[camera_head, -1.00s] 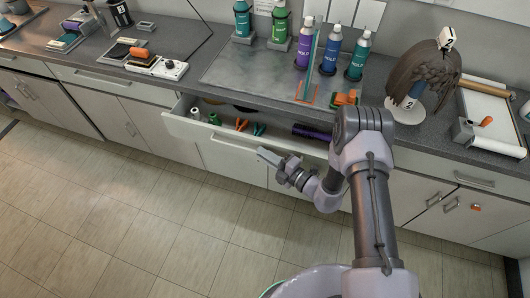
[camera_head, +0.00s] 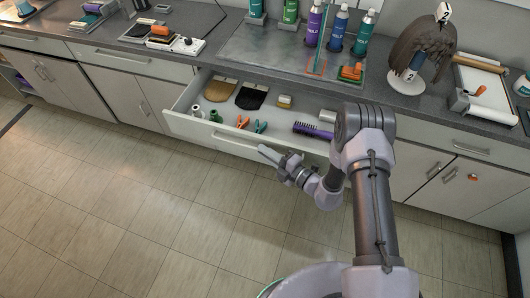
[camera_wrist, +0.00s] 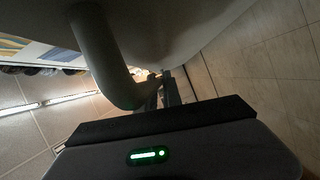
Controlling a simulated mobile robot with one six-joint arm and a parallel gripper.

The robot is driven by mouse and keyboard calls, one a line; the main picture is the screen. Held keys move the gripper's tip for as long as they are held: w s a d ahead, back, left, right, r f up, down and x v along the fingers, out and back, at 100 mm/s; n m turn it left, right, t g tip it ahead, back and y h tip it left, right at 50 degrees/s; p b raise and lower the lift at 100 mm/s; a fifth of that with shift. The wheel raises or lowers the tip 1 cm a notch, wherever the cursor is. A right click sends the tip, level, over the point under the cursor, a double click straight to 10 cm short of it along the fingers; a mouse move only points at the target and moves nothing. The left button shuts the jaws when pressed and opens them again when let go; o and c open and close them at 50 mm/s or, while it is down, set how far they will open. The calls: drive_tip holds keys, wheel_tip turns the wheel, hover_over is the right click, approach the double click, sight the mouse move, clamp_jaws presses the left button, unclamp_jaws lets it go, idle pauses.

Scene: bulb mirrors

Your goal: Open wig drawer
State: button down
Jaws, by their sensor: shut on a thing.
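The wig drawer (camera_head: 190,129) is pulled well out from under the counter in the head view. Inside it lie a tan wig (camera_head: 221,90) and a black wig (camera_head: 251,97) at the back. My gripper (camera_head: 264,150) is at the right part of the long drawer handle (camera_head: 232,142) and is shut on it. In the wrist view the handle (camera_wrist: 97,45) shows as a thick curved bar, close to the drawer front (camera_wrist: 175,30). The fingertips (camera_wrist: 160,86) are partly hidden behind the handle there.
The drawer also holds clips (camera_head: 243,122), a purple brush (camera_head: 312,129) and small bottles. The counter (camera_head: 205,50) above carries spray bottles (camera_head: 337,32) and a brown wig on a stand (camera_head: 405,80). My arm hides the drawer's right end. The tiled floor (camera_head: 150,210) in front is clear.

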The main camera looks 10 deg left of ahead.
drive_tip(key=c, duration=1.8)
unclamp_jaws()
drive_tip(key=p+v, duration=0.4)
drive_tip(key=v, duration=1.3)
drive_tip(key=shift+d+r, duration=0.1)
drive_tip(key=shift+d, duration=0.15)
